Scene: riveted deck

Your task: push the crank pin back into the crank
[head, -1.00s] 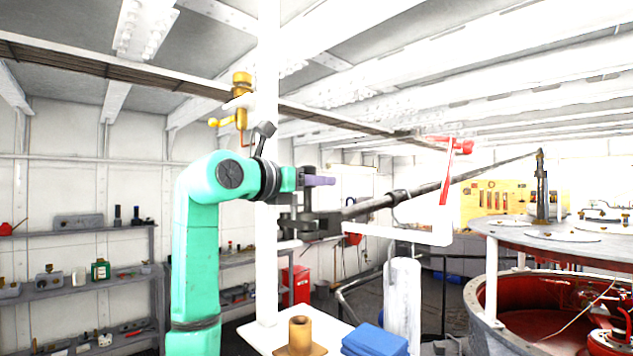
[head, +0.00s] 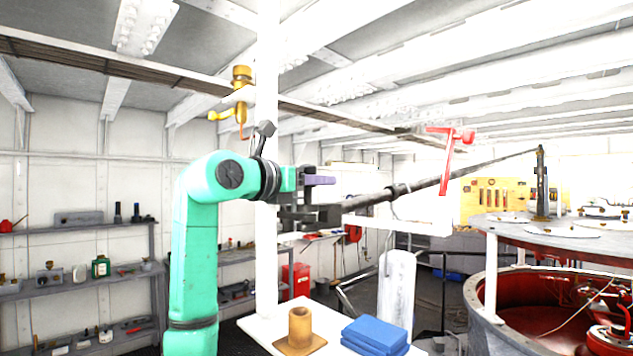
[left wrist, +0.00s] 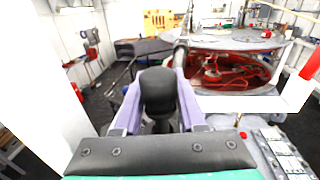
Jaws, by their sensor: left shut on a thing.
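My left gripper (head: 322,181), with pale purple fingers, is shut on a dark, round-topped piece that looks like the crank pin (head: 308,172). In the left wrist view the black pin head (left wrist: 158,92) stands between the two fingers (left wrist: 160,103). Just below the gripper in the head view is the dark crank (head: 305,216), beside the white post. A long dark rod runs from it to the right. How deep the pin sits in the crank is hidden by the gripper and the pin head. My right gripper is in neither view.
A white post (head: 267,270) stands beside the crank. A white table (head: 262,328) below carries a brass bushing (head: 299,328) and blue blocks (head: 374,335). A red lever (head: 449,160) is to the right of the gripper. A large round red-lined tank (head: 478,300) stands at right.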

